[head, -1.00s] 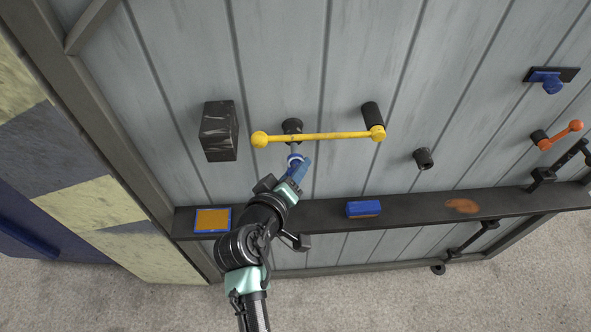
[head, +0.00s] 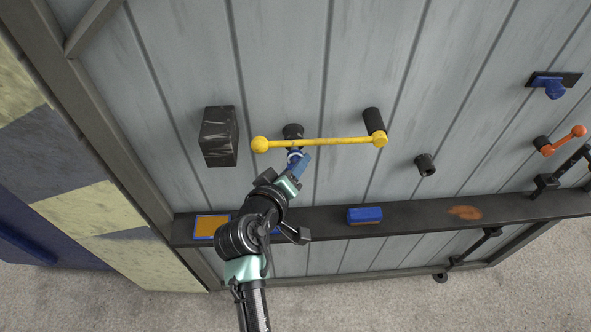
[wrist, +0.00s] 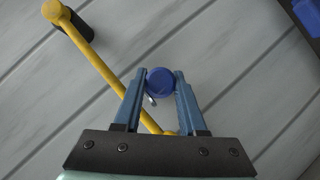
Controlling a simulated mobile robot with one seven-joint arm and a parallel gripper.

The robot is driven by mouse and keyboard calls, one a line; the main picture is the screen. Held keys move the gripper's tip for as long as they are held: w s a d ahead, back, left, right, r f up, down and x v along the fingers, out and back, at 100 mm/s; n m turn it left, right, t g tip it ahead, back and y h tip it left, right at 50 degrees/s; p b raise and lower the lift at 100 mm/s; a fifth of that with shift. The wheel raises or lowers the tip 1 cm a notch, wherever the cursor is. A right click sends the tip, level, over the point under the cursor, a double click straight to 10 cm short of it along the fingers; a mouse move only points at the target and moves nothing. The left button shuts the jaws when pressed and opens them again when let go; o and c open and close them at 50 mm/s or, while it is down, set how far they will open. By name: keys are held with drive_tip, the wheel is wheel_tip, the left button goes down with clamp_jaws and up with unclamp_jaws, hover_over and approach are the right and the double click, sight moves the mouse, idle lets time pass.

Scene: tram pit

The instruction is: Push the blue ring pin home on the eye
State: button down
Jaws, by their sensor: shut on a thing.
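The blue ring pin (head: 295,155) is between my gripper's fingertips, close below the black round fitting on the wall (head: 293,131), which I take for the eye. In the wrist view the pin's blue round head (wrist: 160,82) fills the gap between the blue fingers, with a small silver bit below it. My gripper (head: 300,162) is shut on the pin. It also shows in the wrist view (wrist: 161,80). The yellow bar crosses in front of the fitting, and I cannot tell how far the pin is in. The eye is not visible in the wrist view.
A black block (head: 219,137) is on the wall to the left. Below runs a dark shelf (head: 410,215) with a blue block (head: 364,215) and an orange-and-blue tray (head: 211,227).

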drive_tip(key=shift+w+b, duration=0.6)
drive_tip(key=shift+w, duration=0.7)
drive_tip(key=shift+c, duration=1.9)
unclamp_jaws()
drive_tip(key=shift+a, duration=0.1)
drive_tip(key=b+v, duration=0.3)
drive_tip(key=v, duration=1)
drive_tip(key=shift+f, duration=0.1)
